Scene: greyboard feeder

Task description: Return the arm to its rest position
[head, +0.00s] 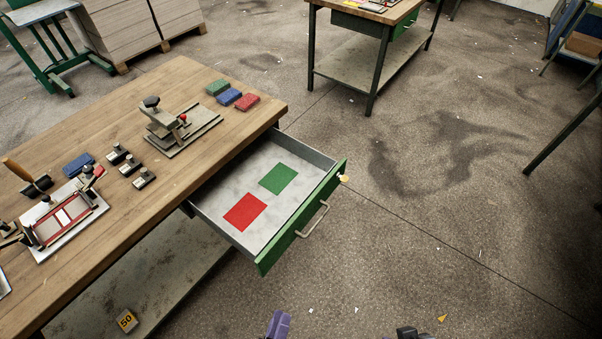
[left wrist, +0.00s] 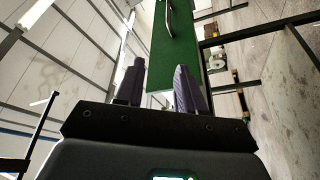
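My left gripper (head: 279,326) shows only as a purple finger piece at the bottom edge of the head view, in front of the open drawer and apart from it. In the left wrist view its two purple fingers (left wrist: 159,80) stand apart with nothing between them. The green drawer front (left wrist: 170,50) with its handle lies beyond the fingertips. A dark piece, apparently of my right gripper (head: 412,333), shows at the bottom edge of the head view; its fingers cannot be made out.
The green-fronted drawer (head: 323,195) stands open from the wooden workbench (head: 110,100), holding a red sheet (head: 245,212) and a green sheet (head: 278,179). Tools and colored blocks stand on the bench. A second table (head: 350,75) is at the back. Open floor lies to the right.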

